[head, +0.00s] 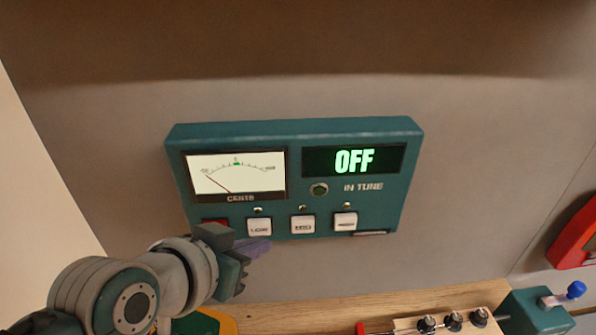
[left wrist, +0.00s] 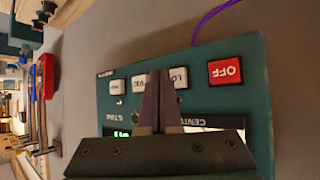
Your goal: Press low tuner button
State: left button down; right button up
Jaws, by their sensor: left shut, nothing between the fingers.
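The teal tuner box (head: 295,130) is fixed to the wall, with a needle meter (head: 236,175) and a lit display (head: 353,160) reading OFF. A row of buttons runs along its bottom: the white low button (head: 259,227), a middle white button (head: 303,225) and a right white button (head: 345,221). The red button (head: 214,222) is mostly hidden by my gripper in the head view. My left gripper (head: 262,247) is shut and empty just below the low button. In the left wrist view its fingers partly cover the low button (left wrist: 180,77), beside the red OFF button (left wrist: 226,71); contact cannot be told.
A wooden shelf (head: 290,300) runs below the tuner. On it are black knobs on a wooden block (head: 454,322) and a teal box with a blue-tipped lever (head: 575,290). A red object (head: 576,236) is at the right. A purple cable (left wrist: 208,20) hangs near the tuner.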

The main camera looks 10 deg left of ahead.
pick_arm(q)
jog(key=shift+w+a, duration=0.15)
jog(key=shift+w, duration=0.25)
jog(key=shift+w+a+b, duration=0.1)
jog(key=shift+w+b, duration=0.2)
jog(key=shift+w, duration=0.1)
dwell(0.7)
dwell(0.3)
jog(key=shift+s+d+p, duration=0.25)
jog(key=shift+s+p, duration=0.4)
jog(key=shift+s, duration=0.15)
